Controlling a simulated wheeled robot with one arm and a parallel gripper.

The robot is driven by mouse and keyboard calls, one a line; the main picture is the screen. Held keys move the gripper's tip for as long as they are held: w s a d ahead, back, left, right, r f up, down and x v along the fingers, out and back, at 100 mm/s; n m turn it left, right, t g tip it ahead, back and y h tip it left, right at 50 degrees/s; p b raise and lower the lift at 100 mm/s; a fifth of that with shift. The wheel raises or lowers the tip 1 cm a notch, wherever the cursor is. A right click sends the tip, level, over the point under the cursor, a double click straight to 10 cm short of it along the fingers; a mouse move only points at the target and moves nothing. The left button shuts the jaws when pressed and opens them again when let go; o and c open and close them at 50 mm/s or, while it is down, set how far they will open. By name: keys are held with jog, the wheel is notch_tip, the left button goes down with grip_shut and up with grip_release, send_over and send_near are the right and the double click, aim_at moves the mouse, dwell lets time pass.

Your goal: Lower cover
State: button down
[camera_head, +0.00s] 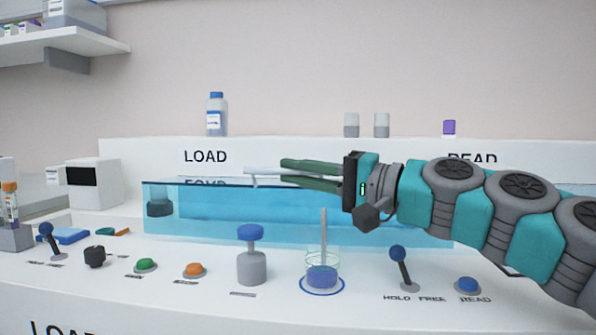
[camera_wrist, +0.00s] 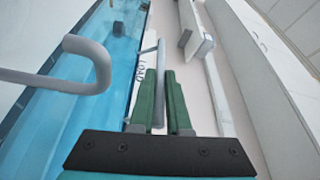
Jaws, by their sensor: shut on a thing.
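The cover (camera_head: 290,218) is a clear blue panel across the console, and its blue surface also shows at left in the wrist view (camera_wrist: 60,110). A pale grey bar (camera_head: 262,170) runs along its top edge, with a short leg at its left end. My gripper (camera_head: 284,173) is at this bar, coming from the right. Its green fingers are shut on the bar, one on each side, as the wrist view shows (camera_wrist: 158,100). The bar's right part is hidden by my fingers and wrist.
A grey post (camera_head: 324,235) stands in a clear cup in front of the cover. A bent grey tube (camera_wrist: 95,75) is close at left in the wrist view. A blue-topped knob (camera_head: 250,255), a lever (camera_head: 401,268) and several buttons line the front. A bottle (camera_head: 216,115) stands behind.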

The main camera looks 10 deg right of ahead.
jog(key=c, duration=1.3)
grip_release()
jog(key=shift+w+f, duration=0.25)
jog(key=o, duration=0.4)
jog(key=shift+s+r, duration=0.1)
jog(key=shift+r, duration=0.1)
jog(key=shift+d, duration=0.1)
jog(key=shift+v, duration=3.9)
jog(key=shift+f, duration=0.1)
jog(key=shift+s, duration=0.1)
